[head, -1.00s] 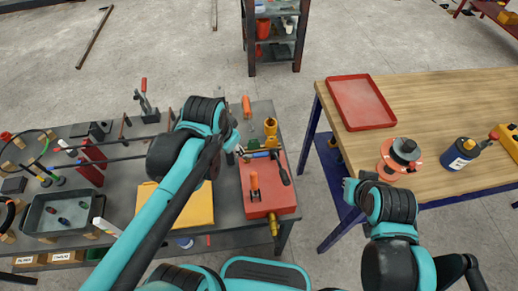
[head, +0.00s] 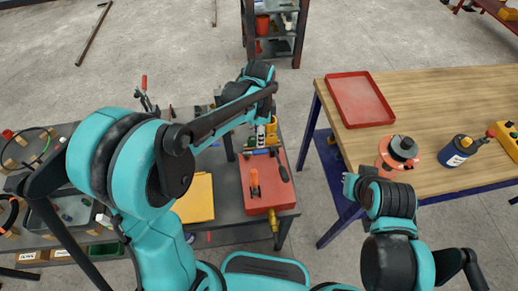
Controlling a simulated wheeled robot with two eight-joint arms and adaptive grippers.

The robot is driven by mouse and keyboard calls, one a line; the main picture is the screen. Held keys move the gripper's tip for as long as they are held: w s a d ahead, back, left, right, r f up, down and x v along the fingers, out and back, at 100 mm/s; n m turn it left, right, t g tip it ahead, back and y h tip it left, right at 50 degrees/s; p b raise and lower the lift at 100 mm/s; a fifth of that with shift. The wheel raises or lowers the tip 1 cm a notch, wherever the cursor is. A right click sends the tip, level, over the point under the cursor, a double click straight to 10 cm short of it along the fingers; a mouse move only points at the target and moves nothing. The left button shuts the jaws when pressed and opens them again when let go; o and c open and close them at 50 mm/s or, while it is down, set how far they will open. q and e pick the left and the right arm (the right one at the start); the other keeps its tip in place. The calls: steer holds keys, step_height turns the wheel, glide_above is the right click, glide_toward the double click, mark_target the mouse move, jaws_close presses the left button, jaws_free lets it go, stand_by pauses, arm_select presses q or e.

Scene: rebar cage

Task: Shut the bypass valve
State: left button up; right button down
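A red valve unit (head: 269,197) lies on the dark bench, with yellow fittings (head: 271,127) at its far end. An upright orange-topped handle (head: 254,178) stands on its near half, and a dark lever (head: 284,174) lies at its right edge. A blue piece lies across near the fittings. I cannot tell which part is the bypass valve. My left gripper (head: 262,115) points down over the far end, by the yellow fittings. It is small and partly hidden by my arm, so its fingers and any contact are unclear.
A yellow panel (head: 196,199) lies left of the red unit. My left arm hides much of the bench's tools. A wooden table (head: 440,100) at right holds a red tray (head: 360,101), an orange-and-black spool (head: 398,153) and a blue can (head: 459,151). A gap separates bench and table.

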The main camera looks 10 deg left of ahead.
mark_target(259, 152)
arm_select(q)
step_height(259, 152, down, 8)
steer(key=shift+b, duration=1)
jaws_close()
